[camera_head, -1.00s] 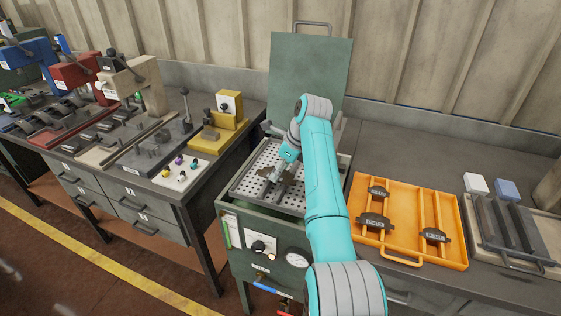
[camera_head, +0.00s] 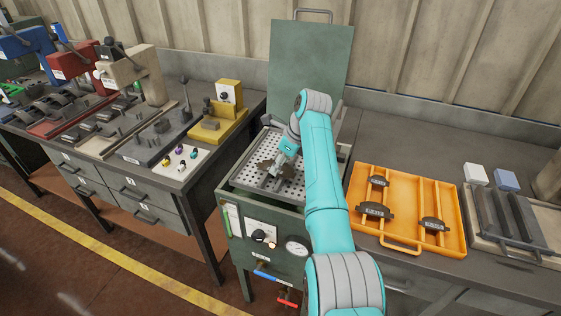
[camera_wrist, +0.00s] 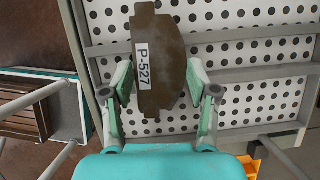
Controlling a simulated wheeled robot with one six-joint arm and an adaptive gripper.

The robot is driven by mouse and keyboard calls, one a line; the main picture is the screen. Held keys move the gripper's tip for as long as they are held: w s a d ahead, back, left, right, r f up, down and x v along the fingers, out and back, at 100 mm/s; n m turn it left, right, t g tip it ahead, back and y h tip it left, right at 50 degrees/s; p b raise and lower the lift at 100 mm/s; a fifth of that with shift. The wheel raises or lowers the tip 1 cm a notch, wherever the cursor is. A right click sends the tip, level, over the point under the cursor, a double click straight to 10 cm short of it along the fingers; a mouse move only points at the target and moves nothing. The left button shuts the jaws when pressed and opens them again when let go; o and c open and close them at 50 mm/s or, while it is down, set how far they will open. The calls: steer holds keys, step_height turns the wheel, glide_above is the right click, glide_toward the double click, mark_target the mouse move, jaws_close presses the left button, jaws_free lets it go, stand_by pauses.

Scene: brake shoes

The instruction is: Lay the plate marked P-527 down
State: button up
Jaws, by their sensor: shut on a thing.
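The plate marked P-527 (camera_wrist: 159,68) is a dark brown, curved-edged piece with a white label, seen in the wrist view between my fingers. My gripper (camera_wrist: 157,92) is shut on it. In the head view my gripper (camera_head: 277,173) is over the perforated tray of the green cabinet, and the brownish plate (camera_head: 268,166) shows partly around the fingers. The perforated metal tray (camera_wrist: 239,97) lies behind the plate in the wrist view. I cannot tell whether the plate touches the tray.
The cabinet's green lid (camera_head: 310,70) stands open behind the tray. An orange tray (camera_head: 408,243) with three dark labelled plates is at the right. A bench with a yellow device (camera_head: 217,125) and small coloured parts is at the left. Gauge and handles are on the cabinet front.

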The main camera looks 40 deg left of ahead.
steer(key=shift+f, duration=0.1)
steer(key=o, duration=1.7)
steer(key=shift+r, duration=0.2)
steer(key=shift+r, duration=1.8)
steer(key=shift+s, duration=0.1)
steer(key=s+d, duration=0.1)
steer(key=s, duration=0.2)
steer(key=s+d, duration=0.1)
steer(key=s, duration=0.7)
steer(key=shift+s+d, duration=0.25)
steer(key=shift+d, duration=0.15)
